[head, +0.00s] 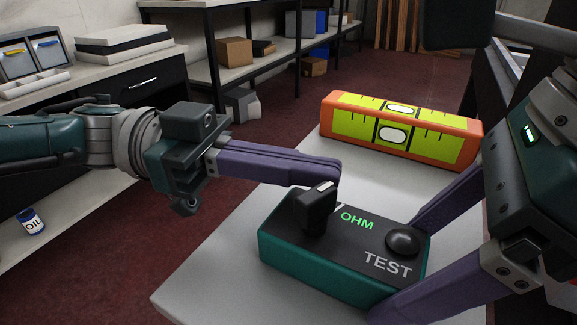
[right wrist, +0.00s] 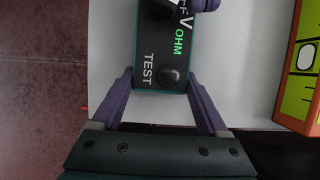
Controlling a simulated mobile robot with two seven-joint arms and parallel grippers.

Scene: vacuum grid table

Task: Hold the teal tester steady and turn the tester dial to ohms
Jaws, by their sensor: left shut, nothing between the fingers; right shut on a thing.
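The teal tester (head: 300,270) lies on the light table with its dark top up, marked TEST, with a round black knob (head: 402,242). Its black dial (head: 314,210) stands near the far left end. The green OHM label is right beside the dial, and a pale mark on the dial's top points away toward the back. My left gripper (head: 335,175) is shut and empty, its fingertips just above and behind the dial, apparently close to it; contact is unclear. My right gripper (right wrist: 160,78) is shut on the tester's near end, one finger on each side.
An orange and yellow level (head: 400,128) lies behind the tester on the table (head: 225,255). The table's left edge is bare. Shelves with boxes are further back.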

